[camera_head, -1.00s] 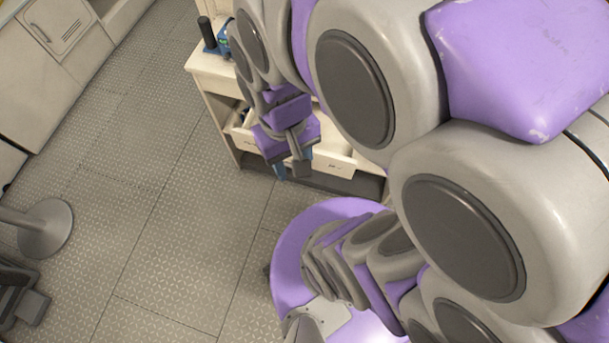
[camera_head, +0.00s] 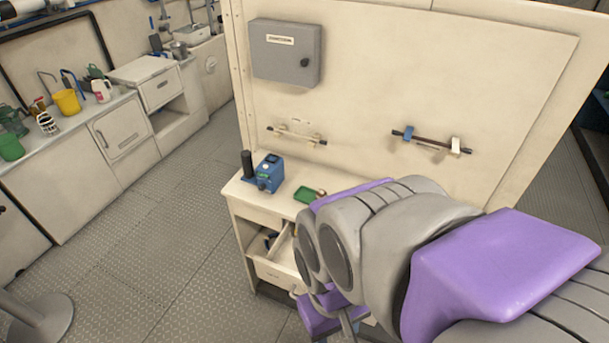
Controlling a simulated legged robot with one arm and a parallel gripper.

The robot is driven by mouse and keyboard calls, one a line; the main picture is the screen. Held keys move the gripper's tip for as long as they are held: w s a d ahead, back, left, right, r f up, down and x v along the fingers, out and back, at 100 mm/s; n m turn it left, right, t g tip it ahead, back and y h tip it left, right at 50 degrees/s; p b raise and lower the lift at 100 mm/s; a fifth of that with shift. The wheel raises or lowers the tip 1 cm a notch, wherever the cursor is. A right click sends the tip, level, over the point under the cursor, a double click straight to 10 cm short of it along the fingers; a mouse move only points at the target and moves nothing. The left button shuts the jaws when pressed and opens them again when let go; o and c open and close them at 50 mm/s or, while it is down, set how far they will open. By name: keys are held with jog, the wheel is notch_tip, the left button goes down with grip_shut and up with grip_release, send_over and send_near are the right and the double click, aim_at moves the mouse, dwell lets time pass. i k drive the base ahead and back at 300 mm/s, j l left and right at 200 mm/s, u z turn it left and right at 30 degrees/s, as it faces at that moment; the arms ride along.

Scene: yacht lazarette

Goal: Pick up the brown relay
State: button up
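I cannot clearly make out the brown relay. A small brownish item (camera_head: 320,192) lies at the right end of a green tray-like piece (camera_head: 304,194) on the cream workbench (camera_head: 240,190), too small to identify. An open drawer (camera_head: 274,274) under the bench top holds dark and blue items that are mostly hidden. My gripper (camera_head: 346,325) is at the bottom edge, in front of the bench and to the right of the drawer. My arm and the frame edge hide most of it, so its opening does not show.
A blue device (camera_head: 269,173) and a black cylinder (camera_head: 248,164) stand on the bench top. A grey box (camera_head: 285,52) and two rails are on the panel behind. A counter with a yellow bucket (camera_head: 67,102) runs along the left.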

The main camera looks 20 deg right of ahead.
aim_at(321, 193)
jog(key=z, duration=0.65)
jog(key=j+z, duration=0.45)
jog(key=k+j+z, duration=0.1)
jog(key=j+z, duration=0.15)
jog(key=z, duration=0.2)
